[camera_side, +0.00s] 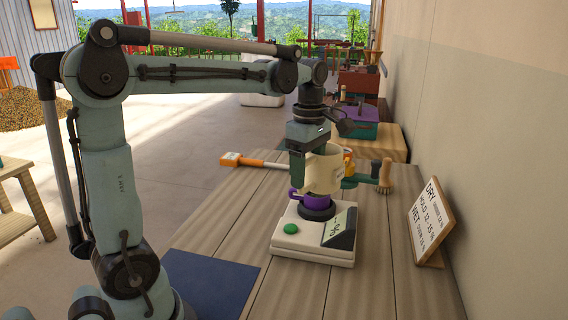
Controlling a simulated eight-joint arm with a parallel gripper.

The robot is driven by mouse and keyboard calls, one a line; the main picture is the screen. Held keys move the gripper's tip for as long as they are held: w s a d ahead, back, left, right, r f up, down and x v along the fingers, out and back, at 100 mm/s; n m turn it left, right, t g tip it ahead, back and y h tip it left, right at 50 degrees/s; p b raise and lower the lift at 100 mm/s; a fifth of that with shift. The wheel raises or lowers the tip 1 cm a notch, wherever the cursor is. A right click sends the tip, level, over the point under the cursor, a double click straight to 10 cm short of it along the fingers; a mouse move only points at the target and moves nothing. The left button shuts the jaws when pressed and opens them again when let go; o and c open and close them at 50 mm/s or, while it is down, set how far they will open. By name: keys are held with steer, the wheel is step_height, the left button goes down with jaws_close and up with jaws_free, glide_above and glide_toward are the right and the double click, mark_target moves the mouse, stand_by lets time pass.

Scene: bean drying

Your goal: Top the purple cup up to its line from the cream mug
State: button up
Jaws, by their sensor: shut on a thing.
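The cream mug (325,174) is held up by my gripper (302,168), which is shut on it. The mug is just above the purple cup (315,200) and hides much of it. I cannot tell whether the two touch. The purple cup has a small handle on its left and sits on the dark round pad of a white scale (312,248). The cup's line, its fill level and the mug's contents cannot be made out.
A green button (290,228) is on the scale's front. An orange-and-white tool (240,160) and a green item with a wooden end (384,176) lie behind. A sign (433,222) stands at right, near the wall. A blue mat (210,284) lies at front left.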

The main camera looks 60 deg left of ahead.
steer(key=shift+s+d+r, duration=0.3)
steer(key=shift+s+r, duration=0.1)
steer(key=shift+s, duration=0.45)
steer(key=shift+s+d+r, duration=0.35)
steer(key=shift+s, duration=0.5)
steer(key=shift+s+d+r, duration=0.3)
steer(key=shift+s+r, duration=0.1)
steer(key=shift+s, duration=0.45)
